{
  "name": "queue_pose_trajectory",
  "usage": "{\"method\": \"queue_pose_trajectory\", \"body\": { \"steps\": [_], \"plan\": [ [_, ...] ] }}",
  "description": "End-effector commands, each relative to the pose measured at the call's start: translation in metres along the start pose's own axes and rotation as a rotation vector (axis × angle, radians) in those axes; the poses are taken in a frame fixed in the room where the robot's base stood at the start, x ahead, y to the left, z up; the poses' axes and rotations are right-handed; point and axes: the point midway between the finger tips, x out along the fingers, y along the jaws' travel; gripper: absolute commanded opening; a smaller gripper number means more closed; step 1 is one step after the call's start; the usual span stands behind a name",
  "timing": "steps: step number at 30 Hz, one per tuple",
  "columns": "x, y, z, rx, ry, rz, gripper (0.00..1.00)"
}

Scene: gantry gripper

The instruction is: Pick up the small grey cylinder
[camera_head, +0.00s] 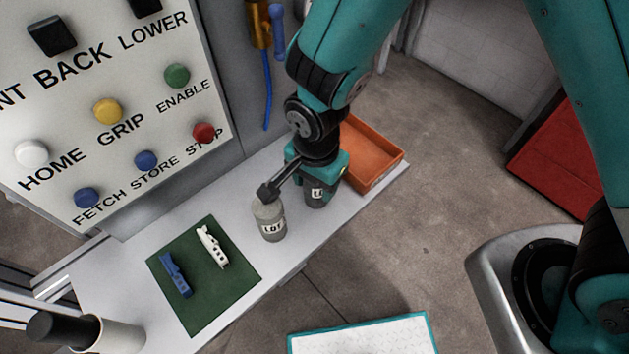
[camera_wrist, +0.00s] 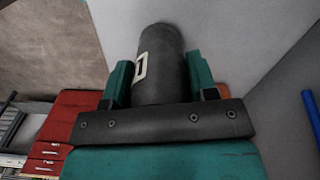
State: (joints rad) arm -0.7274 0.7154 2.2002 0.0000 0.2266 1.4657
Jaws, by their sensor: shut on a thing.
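A dark grey cylinder (camera_head: 316,199) with a pale label is under my gripper (camera_head: 318,180) at the right part of the white bench in the head view. In the wrist view the same dark cylinder (camera_wrist: 163,55) stands between the two teal fingers of my gripper (camera_wrist: 161,80), which are shut on it. Its lower end against the bench is hard to make out, so I cannot tell whether it touches. A second, lighter grey cylinder (camera_head: 271,223) with a "LOT" label stands upright to the left. A dark part of my wrist reaches over its top in the picture.
An orange tray (camera_head: 374,156) sits right behind my gripper on the bench (camera_head: 115,262). A green mat (camera_head: 207,292) holds a blue piece (camera_head: 175,275) and a white piece (camera_head: 212,247). A button panel (camera_head: 120,75) rises behind. A white cup (camera_head: 118,337) is at front left.

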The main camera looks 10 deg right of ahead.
Motion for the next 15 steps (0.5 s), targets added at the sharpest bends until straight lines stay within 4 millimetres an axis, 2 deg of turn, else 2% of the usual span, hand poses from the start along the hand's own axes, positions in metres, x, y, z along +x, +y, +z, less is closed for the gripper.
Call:
{"method": "queue_pose_trajectory", "body": {
  "steps": [4, 8, 15],
  "plan": [
    [-0.011, -0.001, 0.0, 0.0, 0.001, -0.005, 0.14],
    [-0.033, -0.001, 0.0, 0.0, 0.001, -0.008, 0.14],
    [-0.106, -0.002, 0.0, 0.0, 0.001, -0.012, 0.14]
  ]
}}
